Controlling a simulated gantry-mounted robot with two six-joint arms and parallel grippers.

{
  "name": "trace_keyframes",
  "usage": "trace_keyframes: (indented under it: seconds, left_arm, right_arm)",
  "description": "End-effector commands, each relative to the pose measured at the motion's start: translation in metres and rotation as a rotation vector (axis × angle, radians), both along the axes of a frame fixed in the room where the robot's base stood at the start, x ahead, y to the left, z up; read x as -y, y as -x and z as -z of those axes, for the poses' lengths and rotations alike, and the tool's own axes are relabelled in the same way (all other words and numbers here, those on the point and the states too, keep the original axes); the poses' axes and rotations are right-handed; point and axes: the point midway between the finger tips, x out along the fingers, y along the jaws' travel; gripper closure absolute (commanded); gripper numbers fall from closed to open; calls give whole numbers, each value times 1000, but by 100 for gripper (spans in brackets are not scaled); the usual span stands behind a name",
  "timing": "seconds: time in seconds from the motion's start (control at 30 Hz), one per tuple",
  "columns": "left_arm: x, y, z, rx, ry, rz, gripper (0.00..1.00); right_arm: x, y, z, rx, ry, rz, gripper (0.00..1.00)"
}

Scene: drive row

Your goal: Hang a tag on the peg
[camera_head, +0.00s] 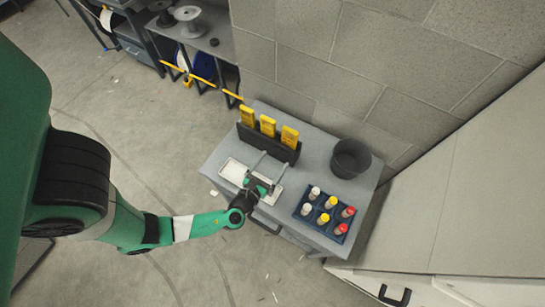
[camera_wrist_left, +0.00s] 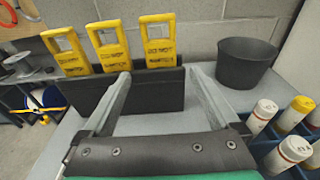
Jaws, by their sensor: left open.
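Three yellow tags stand side by side in a dark rack (camera_head: 275,148) on the grey table: a left one (camera_head: 247,115), a middle one (camera_head: 267,126) and a right one (camera_head: 289,137). Each has a cut-out at its top and dark print. In the left wrist view the left tag (camera_wrist_left: 68,52), middle tag (camera_wrist_left: 109,47) and right tag (camera_wrist_left: 157,42) rise above the rack. My left gripper (camera_head: 270,165) is open and empty, on the near side of the rack, its fingers pointing at it. I cannot make out a peg. My right gripper is not in view.
A white tray (camera_head: 232,172) lies under my left gripper. A dark round bin (camera_head: 350,158) stands right of the rack. A blue crate (camera_head: 323,228) holds several bottles at the table's front right. Block walls stand behind; shelving with spools (camera_head: 188,20) is at the back left.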

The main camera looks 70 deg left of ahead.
Motion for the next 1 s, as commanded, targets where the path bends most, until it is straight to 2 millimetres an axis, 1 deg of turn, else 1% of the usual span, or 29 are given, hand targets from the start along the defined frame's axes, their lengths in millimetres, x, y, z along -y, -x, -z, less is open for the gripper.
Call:
trace_keyframes:
  seconds: [0.13,0.23,0.8,1.0]
  left_arm:
    - [-3,-3,-1,2,1,-3,5]
    - [-8,-9,1,4,2,-5,5]
    - [-61,-65,13,5,1,-3,5]
    - [-72,-78,14,5,1,-2,5]
  right_arm:
    - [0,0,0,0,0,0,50]
    - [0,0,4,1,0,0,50]
    - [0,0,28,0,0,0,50]
    - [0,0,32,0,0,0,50]
